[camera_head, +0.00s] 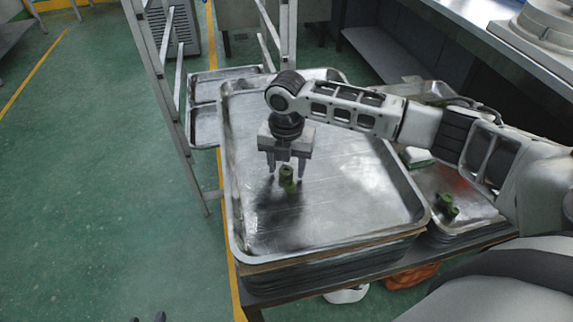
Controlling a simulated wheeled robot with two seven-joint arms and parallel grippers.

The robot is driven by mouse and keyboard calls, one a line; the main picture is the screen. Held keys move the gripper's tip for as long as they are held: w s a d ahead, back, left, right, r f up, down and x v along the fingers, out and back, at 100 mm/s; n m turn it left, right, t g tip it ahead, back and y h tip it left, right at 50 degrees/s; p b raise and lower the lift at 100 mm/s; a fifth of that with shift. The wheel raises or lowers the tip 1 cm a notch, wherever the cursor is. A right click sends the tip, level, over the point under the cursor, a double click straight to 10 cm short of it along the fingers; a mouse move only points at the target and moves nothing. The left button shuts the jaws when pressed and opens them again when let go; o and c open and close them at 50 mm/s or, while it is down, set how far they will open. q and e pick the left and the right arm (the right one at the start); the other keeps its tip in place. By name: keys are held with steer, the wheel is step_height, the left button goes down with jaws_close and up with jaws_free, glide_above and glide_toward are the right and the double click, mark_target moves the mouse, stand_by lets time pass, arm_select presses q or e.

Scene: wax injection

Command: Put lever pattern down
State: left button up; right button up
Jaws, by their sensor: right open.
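I cannot tell exactly how the pattern's lower end meets the tray. A second green pattern (446,206) lies on a smaller tray at the right.
The large tray tops a stack of trays on a table and is otherwise bare. Its raised rim surrounds the work area. A metal rack (165,75) stands behind at the left. Smaller trays (205,126) show beside it. Green floor is open at the left.

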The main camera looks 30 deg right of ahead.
mark_target(287, 170)
step_height(287, 170, up, 12)
stand_by(0.4)
steer(key=shift+f, duration=0.1)
stand_by(0.3)
